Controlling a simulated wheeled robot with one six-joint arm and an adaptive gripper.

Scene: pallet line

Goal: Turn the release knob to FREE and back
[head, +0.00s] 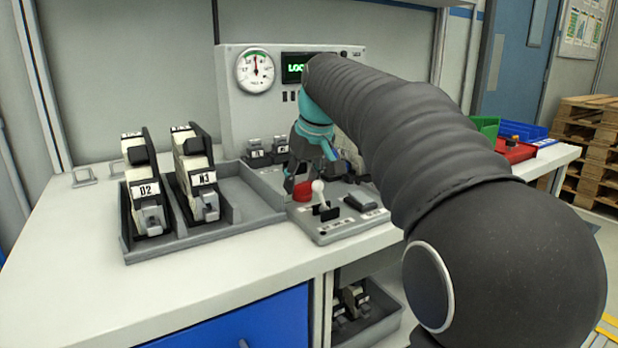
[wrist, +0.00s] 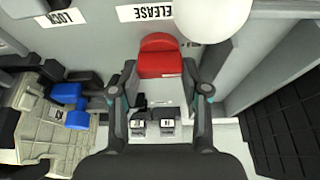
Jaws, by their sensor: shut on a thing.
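The red release knob (head: 303,192) sits on the grey control panel (head: 340,228) under my gripper (head: 299,178). In the wrist view the red knob (wrist: 160,56) lies between the two fingertips of my gripper (wrist: 161,70), which is shut on it. A label reading RELEASE (wrist: 145,12) is beside the knob, and a LOCK label (wrist: 60,17) is to its left. The green display (head: 293,68) shows LOC, with its right end hidden by my arm. The knob's pointing direction is hard to tell.
A lever with a white ball (head: 318,187) stands close to the knob; the ball (wrist: 205,16) is near my right finger in the wrist view. A dark tray (head: 245,217) with units D2 (head: 147,190) and N3 (head: 198,178) stands left. The bench front is clear.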

